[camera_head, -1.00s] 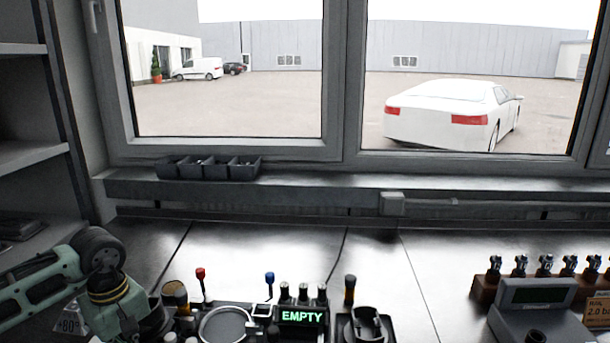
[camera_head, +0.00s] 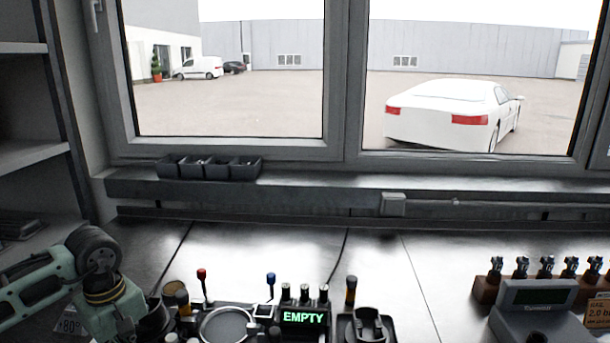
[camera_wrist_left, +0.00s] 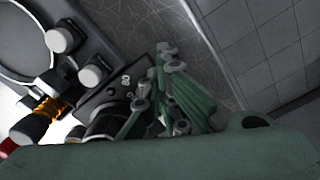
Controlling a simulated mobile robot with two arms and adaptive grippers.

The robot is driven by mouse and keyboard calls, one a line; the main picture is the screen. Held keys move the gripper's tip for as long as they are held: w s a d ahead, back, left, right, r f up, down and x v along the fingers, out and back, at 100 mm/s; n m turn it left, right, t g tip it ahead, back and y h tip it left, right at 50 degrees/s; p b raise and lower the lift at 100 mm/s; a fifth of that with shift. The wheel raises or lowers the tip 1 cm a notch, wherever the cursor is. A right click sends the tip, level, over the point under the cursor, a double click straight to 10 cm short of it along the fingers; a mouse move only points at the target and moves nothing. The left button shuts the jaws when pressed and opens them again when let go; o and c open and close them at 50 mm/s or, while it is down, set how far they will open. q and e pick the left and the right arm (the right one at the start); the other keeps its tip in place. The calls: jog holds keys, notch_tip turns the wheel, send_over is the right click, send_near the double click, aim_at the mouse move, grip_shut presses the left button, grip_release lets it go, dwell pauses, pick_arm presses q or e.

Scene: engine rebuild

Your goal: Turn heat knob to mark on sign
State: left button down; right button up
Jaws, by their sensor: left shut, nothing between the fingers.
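A small sign (camera_head: 69,326) reading about 80 degrees stands at the lower left in the head view, partly covered by my left arm. In the left wrist view, a dark round knob (camera_wrist_left: 103,119), likely the heat knob, sits on a dark plate with small white marks. My left gripper (camera_wrist_left: 160,98) is shut and empty, with its fingers close beside and partly over that knob. I cannot tell whether they touch it, and its pointer direction is hidden. In the head view the left fingers are hidden behind my wrist or below the edge. My right gripper is not in view.
A device with a round ring (camera_head: 228,325), red lever (camera_head: 202,280), blue lever (camera_head: 271,285) and a green "EMPTY" display (camera_head: 303,317) stands to the right of my left arm. Pale round buttons (camera_wrist_left: 62,38) lie near the knob plate. The bench (camera_head: 290,245) behind is clear.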

pick_arm(q)
notch_tip(320, 180, up, 6)
jog(key=p, duration=0.3)
jog(key=shift+f, duration=0.25)
jog(key=f+m, duration=0.2)
jog(key=f+m+p, duration=0.1)
jog(key=f+m, duration=0.1)
jog(key=w+d+f+m, duration=0.1)
jog(key=m, duration=0.1)
jog(key=shift+w+d+f, duration=0.1)
jog(key=shift+f, duration=0.3)
jog(key=shift+s+f, duration=0.1)
jog(key=shift+s, duration=0.1)
